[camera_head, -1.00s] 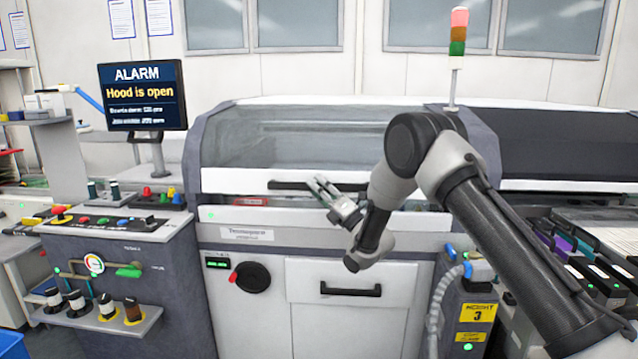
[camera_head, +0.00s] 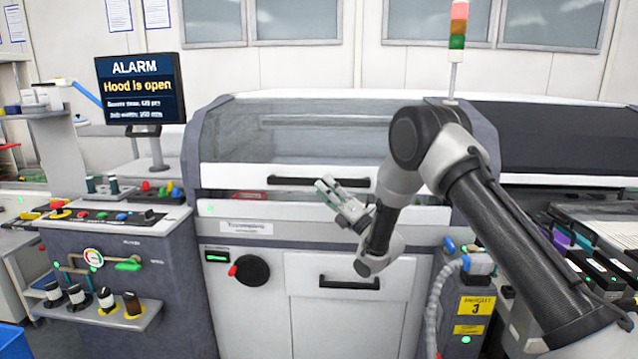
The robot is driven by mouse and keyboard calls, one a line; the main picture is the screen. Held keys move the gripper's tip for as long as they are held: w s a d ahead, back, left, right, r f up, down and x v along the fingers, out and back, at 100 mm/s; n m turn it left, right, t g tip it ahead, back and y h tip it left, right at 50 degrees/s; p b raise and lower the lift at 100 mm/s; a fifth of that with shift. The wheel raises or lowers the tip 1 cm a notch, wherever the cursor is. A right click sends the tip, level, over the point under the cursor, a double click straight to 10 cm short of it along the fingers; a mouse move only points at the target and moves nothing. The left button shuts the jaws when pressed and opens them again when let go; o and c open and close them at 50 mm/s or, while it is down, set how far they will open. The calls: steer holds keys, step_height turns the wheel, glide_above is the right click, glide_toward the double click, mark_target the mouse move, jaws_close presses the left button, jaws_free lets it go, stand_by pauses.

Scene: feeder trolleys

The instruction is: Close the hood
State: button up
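The hood (camera_head: 230,177) of the machine is a clear window with a white lower band and a dark bar handle (camera_head: 318,182). It is lowered most of the way, with a narrow gap showing between its lower edge and the white front ledge (camera_head: 225,211). My gripper (camera_head: 322,188) is in front of the hood, just below the handle. Its fingers look spread apart with nothing between them. I cannot tell whether it touches the hood. The screen (camera_head: 140,88) at the left reads "ALARM, Hood is open".
A control console (camera_head: 110,215) with buttons and a gauge stands at the left. A lower drawer handle (camera_head: 349,283) and a black knob (camera_head: 252,270) are on the machine's front. A signal tower (camera_head: 457,40) rises behind.

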steer(key=v, duration=0.8)
steer(key=shift+o, duration=0.4)
